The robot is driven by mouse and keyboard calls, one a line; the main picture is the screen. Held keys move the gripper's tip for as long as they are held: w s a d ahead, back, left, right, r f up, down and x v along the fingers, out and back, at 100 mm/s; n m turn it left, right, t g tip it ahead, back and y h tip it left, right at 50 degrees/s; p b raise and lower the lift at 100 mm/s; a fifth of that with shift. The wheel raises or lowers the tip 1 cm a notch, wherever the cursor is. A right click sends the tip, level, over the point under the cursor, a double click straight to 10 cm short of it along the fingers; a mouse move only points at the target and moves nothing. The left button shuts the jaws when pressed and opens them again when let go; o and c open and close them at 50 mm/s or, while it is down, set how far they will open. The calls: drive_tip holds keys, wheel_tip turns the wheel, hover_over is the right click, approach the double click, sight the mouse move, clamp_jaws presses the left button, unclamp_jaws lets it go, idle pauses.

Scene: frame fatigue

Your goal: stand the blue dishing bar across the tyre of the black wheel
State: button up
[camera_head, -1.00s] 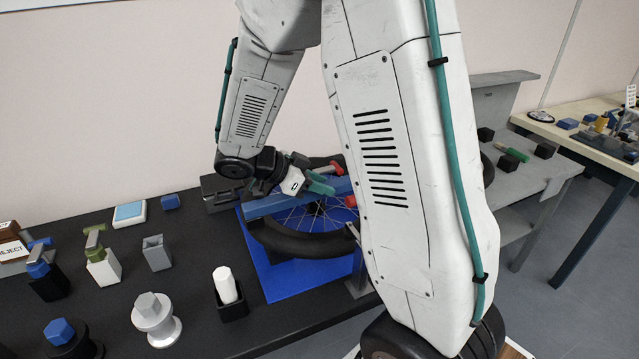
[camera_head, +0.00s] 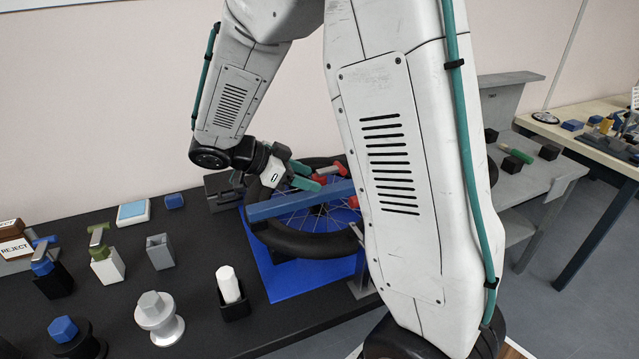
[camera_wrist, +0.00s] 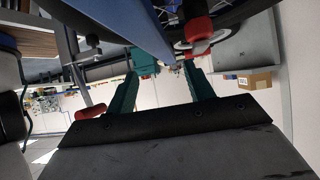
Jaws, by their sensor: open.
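The blue dishing bar (camera_head: 292,204) lies across the tyre of the black wheel (camera_head: 300,245) in the head view, spanning it from left to right above the spokes. The wheel lies flat above a blue mat. My gripper (camera_head: 303,176) has green fingers and is just behind the bar. The fingers are spread and hold nothing. In the wrist view, my gripper (camera_wrist: 160,85) shows a gap between its fingers, with the blue bar (camera_wrist: 120,30) running diagonally beyond them and the dark tyre (camera_wrist: 232,18) at the top.
Red-tipped parts (camera_head: 334,169) stand near the wheel. To its left are a white cylinder in a black holder (camera_head: 230,288), a grey-white knob (camera_head: 156,314), a grey block (camera_head: 159,251) and a green-topped white block (camera_head: 107,262). Bare black bench lies between them.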

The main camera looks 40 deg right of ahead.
drive_tip(key=v, duration=0.6)
drive_tip(key=shift+a+r, duration=0.1)
drive_tip(key=shift+r, duration=0.1)
drive_tip(key=s+a+r+n+t+y, duration=0.2)
drive_tip(key=s+n+y, duration=0.3)
drive_tip(key=s+n, duration=0.6)
drive_tip(key=s+a+r+n+t+y, duration=0.3)
drive_tip(key=s+n+y, duration=0.2)
drive_tip(key=s+n, duration=0.6)
drive_tip(key=shift+s+a+y, duration=0.25)
drive_tip(key=shift+s+y, duration=0.15)
drive_tip(key=shift+r, duration=0.15)
